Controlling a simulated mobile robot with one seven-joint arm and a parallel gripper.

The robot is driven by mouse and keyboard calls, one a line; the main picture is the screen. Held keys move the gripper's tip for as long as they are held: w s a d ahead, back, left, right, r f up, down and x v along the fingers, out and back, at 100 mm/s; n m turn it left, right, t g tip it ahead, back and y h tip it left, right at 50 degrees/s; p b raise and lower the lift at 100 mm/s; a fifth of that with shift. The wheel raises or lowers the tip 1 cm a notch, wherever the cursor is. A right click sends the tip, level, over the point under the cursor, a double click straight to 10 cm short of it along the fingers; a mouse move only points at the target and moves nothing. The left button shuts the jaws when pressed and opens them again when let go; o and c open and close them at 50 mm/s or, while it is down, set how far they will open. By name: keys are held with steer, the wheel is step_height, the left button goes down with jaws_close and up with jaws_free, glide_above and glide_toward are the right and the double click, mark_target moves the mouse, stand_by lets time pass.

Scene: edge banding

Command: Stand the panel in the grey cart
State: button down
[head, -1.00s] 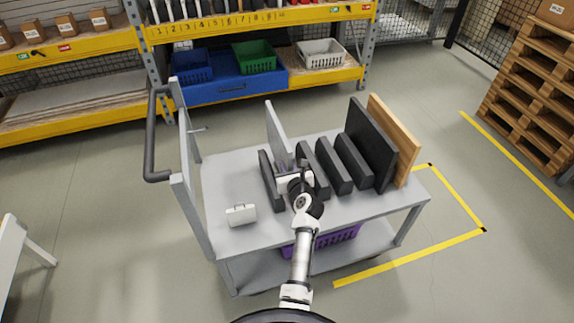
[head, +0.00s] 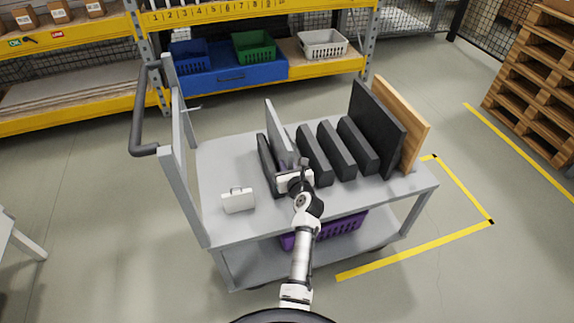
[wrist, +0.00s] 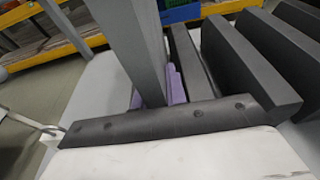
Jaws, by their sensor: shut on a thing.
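The panel (head: 278,132) is a thin light-grey board, upright with a slight lean, above the grey cart's top deck (head: 222,160). It is in line with the gap between the two leftmost black dividers (head: 267,165). In the wrist view the panel (wrist: 138,45) rises from my gripper. My gripper (head: 294,177) is shut on its near end; purple finger pads (wrist: 172,85) show beside it. My gripper's body hides the panel's lower near corner, so I cannot tell whether its bottom edge touches the deck.
Further black dividers (head: 347,148) stand to the right, then a dark board (head: 376,125) and a wooden board (head: 404,125). A small white case (head: 238,201) sits on the deck's left. A purple basket (head: 335,230) is on the lower shelf. The cart's handle (head: 140,110) rises at left.

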steer(key=shift+f, duration=0.5)
